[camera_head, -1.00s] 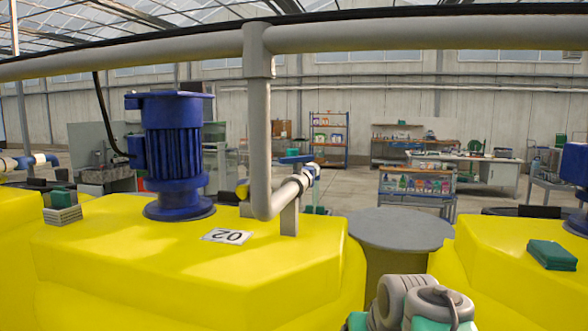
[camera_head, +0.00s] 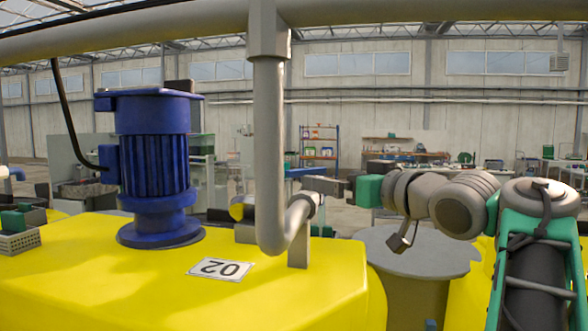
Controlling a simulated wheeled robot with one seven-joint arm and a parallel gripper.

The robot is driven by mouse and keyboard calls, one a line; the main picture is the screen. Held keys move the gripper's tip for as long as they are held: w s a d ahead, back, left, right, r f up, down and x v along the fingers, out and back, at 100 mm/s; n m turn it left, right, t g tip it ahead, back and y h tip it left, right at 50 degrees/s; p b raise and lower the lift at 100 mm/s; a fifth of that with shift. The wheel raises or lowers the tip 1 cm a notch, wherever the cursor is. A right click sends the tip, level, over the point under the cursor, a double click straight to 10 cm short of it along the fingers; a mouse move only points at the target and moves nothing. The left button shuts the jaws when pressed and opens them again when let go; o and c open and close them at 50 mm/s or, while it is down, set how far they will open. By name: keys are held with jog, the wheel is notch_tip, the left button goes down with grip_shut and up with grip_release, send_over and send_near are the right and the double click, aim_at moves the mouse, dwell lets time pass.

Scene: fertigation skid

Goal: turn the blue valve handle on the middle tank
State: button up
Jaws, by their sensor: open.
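The middle tank (camera_head: 110,270) is yellow and carries a plate reading 02, seen upside down. A grey pipe comes down over its top and bends up to a valve with a blue handle (camera_head: 304,171), at the tank's far right side. The handle lies roughly level and is partly hidden. My gripper (camera_head: 322,185) reaches in from the right, its fingers just to the right of and below the handle. It is open with nothing seen in it. I cannot tell whether it touches the handle.
A blue motor (camera_head: 155,170) stands on the tank left of the pipe (camera_head: 269,150). A small basket with green items (camera_head: 22,232) sits at the left. Shelves and benches are far behind.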

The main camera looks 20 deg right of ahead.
aim_at(309, 169)
jog(key=shift+n+y, duration=0.4)
jog(key=shift+y, duration=0.1)
jog(key=w+a, duration=0.1)
jog(key=w, duration=0.1)
jog(key=w+a+r+p, duration=0.1)
jog(key=w, duration=0.1)
jog(key=w+a+p, duration=0.1)
jog(key=w, duration=0.2)
jog(key=shift+a+r, duration=0.2)
jog(key=shift+a, duration=0.05)
jog(key=shift+w+f, duration=0.1)
jog(key=shift+w, duration=0.2)
